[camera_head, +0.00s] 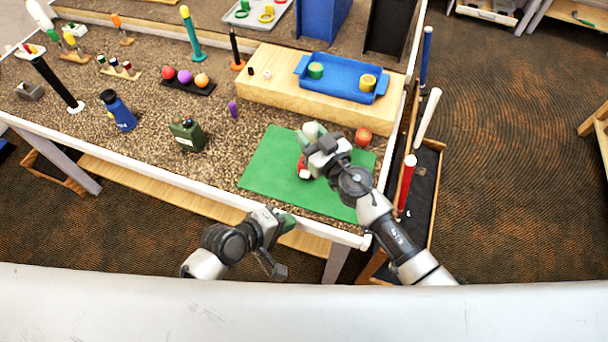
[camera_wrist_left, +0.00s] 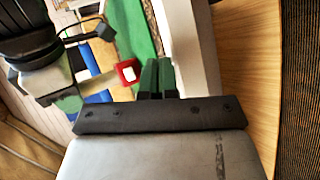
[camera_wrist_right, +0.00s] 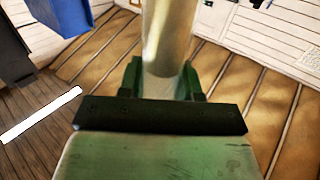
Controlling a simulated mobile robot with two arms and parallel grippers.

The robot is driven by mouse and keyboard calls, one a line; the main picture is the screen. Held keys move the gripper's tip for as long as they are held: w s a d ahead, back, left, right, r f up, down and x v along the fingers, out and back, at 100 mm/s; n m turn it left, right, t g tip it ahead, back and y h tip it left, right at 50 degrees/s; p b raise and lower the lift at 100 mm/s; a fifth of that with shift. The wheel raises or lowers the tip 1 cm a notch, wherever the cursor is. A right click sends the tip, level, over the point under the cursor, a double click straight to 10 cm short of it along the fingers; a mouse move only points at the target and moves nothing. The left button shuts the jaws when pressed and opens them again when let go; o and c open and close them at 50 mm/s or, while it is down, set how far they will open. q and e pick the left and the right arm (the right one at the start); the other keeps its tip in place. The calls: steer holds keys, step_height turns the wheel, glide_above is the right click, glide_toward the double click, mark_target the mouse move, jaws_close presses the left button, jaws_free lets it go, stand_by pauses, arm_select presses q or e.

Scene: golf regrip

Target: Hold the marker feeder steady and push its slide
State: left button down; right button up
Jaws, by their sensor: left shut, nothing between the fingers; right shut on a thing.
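The marker feeder appears as a pale tube (camera_wrist_right: 165,40) in the right wrist view, running up between the fingers of my right gripper (camera_wrist_right: 160,82). That gripper is shut on it. In the head view the right gripper works over the green mat (camera_head: 265,160), and a red and white end of the feeder (camera_head: 303,168) shows beside it; the rest is hidden. In the left wrist view the red end with a white centre (camera_wrist_left: 127,72) faces me. My left gripper (camera_head: 287,222) is shut and empty, off the table's front edge, apart from the feeder.
A red-orange round object (camera_head: 363,136) sits near the mat's far right side. A wooden block with a blue tray (camera_head: 338,88) stands behind the mat. A green canister (camera_head: 187,134) and blue bottle (camera_head: 118,111) stand left. Clubs lean in a rack at the right edge.

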mark_target(299, 196)
arm_select(q)
steer(key=shift+w, duration=0.1)
steer(key=shift+w+d, duration=0.45)
steer(key=shift+w, duration=0.9)
steer(key=shift+w+d, duration=0.5)
steer(key=shift+w, duration=0.9)
steer(key=shift+w+d, duration=0.45)
steer(key=shift+w, duration=0.9)
steer(key=shift+w, duration=0.1)
steer(key=shift+w+d, duration=0.1)
steer(key=shift+w, duration=0.25)
steer(key=shift+w+d, duration=0.25)
steer(key=shift+w, duration=0.5)
steer(key=shift+s, duration=0.1)
steer(key=shift+s+a, duration=0.2)
steer(key=shift+s, duration=0.35)
steer(key=shift+s+a, duration=0.2)
steer(key=shift+s, duration=0.35)
steer(key=shift+s+a, duration=0.25)
steer(key=shift+s, duration=0.55)
steer(key=shift+s+a, duration=0.3)
steer(key=shift+s, duration=0.45)
steer(key=shift+s+a, duration=0.25)
steer(key=shift+s, duration=0.55)
